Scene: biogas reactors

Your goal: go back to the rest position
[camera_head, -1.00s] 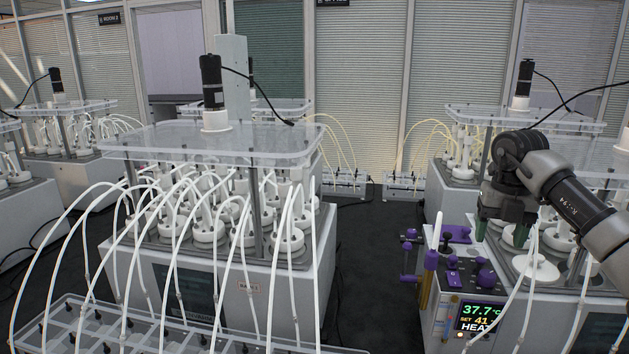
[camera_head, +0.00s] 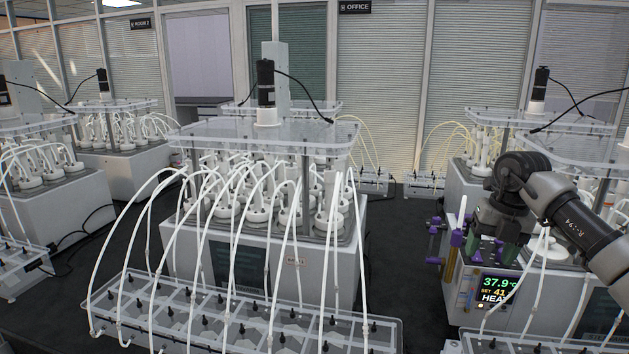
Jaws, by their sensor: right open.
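My right arm comes in from the right edge. My right gripper (camera_head: 489,250) points down with its greenish fingers apart, and I see nothing between them. In the picture it overlaps the front corner of the right reactor unit (camera_head: 459,291), near purple-handled parts (camera_head: 456,239). I cannot tell how far it is from them. My left gripper is not in view.
A reactor unit (camera_head: 296,279) with white tubes stands in the middle, a tubing tray (camera_head: 250,326) in front of it. The right unit's display (camera_head: 496,290) reads 37.9. More units stand left and behind. Dark floor (camera_head: 405,240) lies open between the middle and right units.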

